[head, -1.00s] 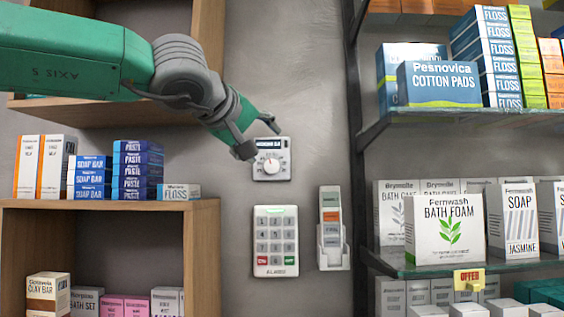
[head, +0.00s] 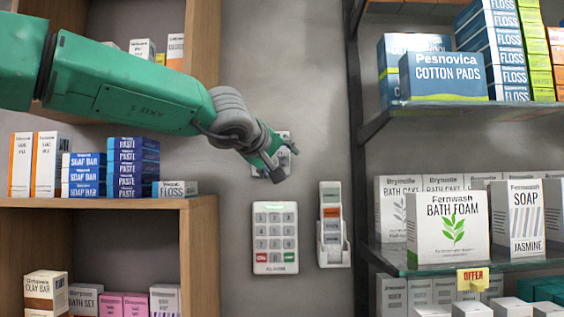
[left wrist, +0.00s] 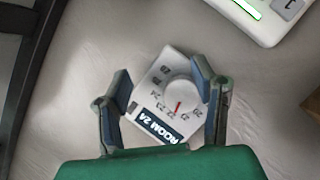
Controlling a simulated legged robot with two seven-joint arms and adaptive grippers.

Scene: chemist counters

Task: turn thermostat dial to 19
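The thermostat is a small white wall unit with a round dial and a dark display. In the head view my left gripper (head: 284,165) is in front of it, and only edges of the thermostat (head: 257,172) show. In the left wrist view the thermostat (left wrist: 150,98) appears tilted, and its display reads "ROOM 24". The white dial (left wrist: 180,94) has a red mark among printed numbers in the twenties. My left gripper (left wrist: 160,72) is open, its fingers on either side of the dial with nothing held; contact cannot be told. My right gripper is not in view.
A white keypad (head: 275,238) hangs below the thermostat, with a card holder (head: 332,228) to its right. A wooden shelf (head: 198,215) with boxes stands left. A dark-framed shelf unit (head: 362,170) with boxes stands right.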

